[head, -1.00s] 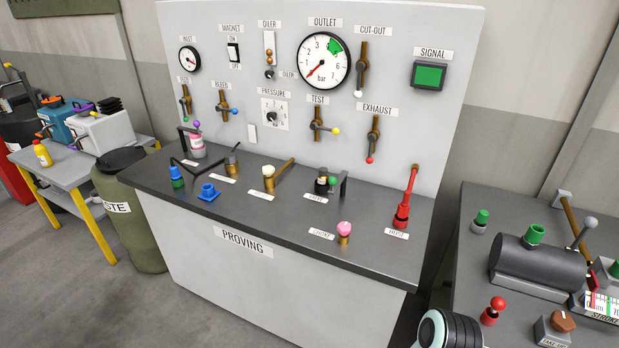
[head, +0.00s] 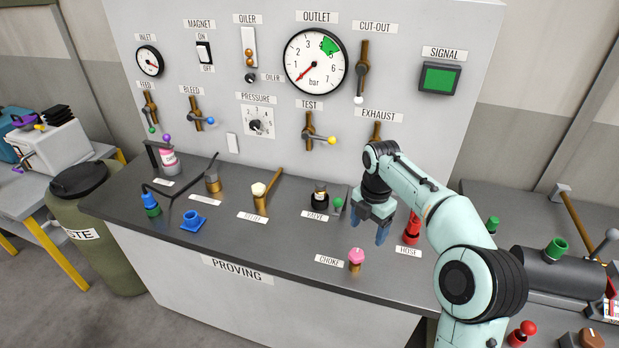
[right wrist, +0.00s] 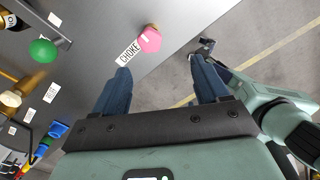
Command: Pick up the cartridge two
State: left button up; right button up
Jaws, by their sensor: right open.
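No label in these frames names a cartridge, so I cannot tell for sure which part is cartridge two. Candidate small parts on the proving bench (head: 290,267) are a pink-topped brass part (head: 356,260) by the CHOKE label, a dark fitting with a cream top (head: 320,196) by the VALVE label, and a blue-and-green part (head: 150,204) at the left. My right gripper (head: 372,228) is open and empty above the bench's right part, behind the pink-topped part. In the right wrist view, the pink top (right wrist: 149,40) shows beyond the open fingers (right wrist: 160,66). My left gripper is out of view.
A red hose handle (head: 412,229) stands close right of my right gripper, partly hidden by my arm. A green ball (head: 338,202) is to its left. The upright panel (head: 330,90) with gauges and levers rises behind.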

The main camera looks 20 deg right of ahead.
aim_at(320, 192)
jog(key=i, duration=1.05)
